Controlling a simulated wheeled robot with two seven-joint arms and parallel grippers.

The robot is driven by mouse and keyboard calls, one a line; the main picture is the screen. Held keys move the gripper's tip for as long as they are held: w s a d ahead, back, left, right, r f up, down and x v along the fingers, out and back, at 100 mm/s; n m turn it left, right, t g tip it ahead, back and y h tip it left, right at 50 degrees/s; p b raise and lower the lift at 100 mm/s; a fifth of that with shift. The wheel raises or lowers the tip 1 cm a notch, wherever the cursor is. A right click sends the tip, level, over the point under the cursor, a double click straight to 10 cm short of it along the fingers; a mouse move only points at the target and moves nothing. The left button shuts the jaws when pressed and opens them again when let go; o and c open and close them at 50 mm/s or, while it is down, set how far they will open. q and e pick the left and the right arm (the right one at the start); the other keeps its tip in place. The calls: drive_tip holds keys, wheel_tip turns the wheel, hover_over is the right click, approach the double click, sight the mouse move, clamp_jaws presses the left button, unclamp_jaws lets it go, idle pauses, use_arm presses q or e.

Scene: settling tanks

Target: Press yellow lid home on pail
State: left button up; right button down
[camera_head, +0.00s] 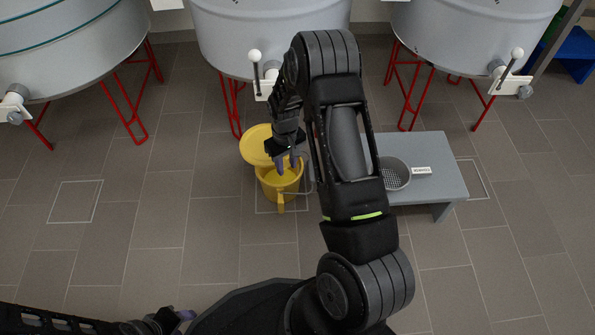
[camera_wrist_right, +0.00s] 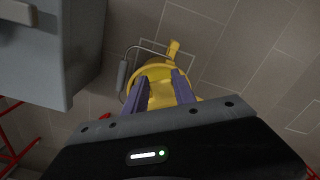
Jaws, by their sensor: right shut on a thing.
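The yellow pail (camera_head: 280,186) stands on the tiled floor left of the grey bench, its spout toward me and its inside partly showing. The round yellow lid (camera_head: 255,142) is at the pail's back left, off the opening and partly hidden by my gripper. My right gripper (camera_head: 286,164) is over the pail's back rim, shut on the lid's edge. In the right wrist view yellow shows between its purple fingers, and the pail (camera_wrist_right: 173,50) with its spout lies beyond; lid and pail are hard to separate there. My left gripper (camera_head: 180,315) is low at the left, its jaws unclear.
A grey bench (camera_head: 432,165) stands right of the pail, with a strainer (camera_head: 394,174) on it. The pail's wire handle (camera_wrist_right: 126,60) hangs on the bench side. Grey tanks (camera_head: 265,35) on red legs stand behind. The floor at the left is clear.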

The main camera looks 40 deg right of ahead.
drive_tip(key=s+f, duration=0.1)
drive_tip(key=s+d, duration=0.1)
drive_tip(key=s+f, duration=0.1)
drive_tip(key=shift+s+d+f, duration=0.15)
drive_tip(key=shift+d+f, duration=0.15)
drive_tip(key=shift+d, duration=0.05)
drive_tip(key=shift+f, duration=0.15)
drive_tip(key=shift+f+b, duration=2.05)
drive_tip(key=shift+f, duration=0.5)
drive_tip(key=shift+f+b, duration=0.35)
drive_tip(key=shift+f, duration=0.25)
idle(0.6)
drive_tip(key=c, duration=0.9)
unclamp_jaws()
drive_tip(key=shift+c, duration=0.2)
drive_tip(key=shift+o, duration=0.3)
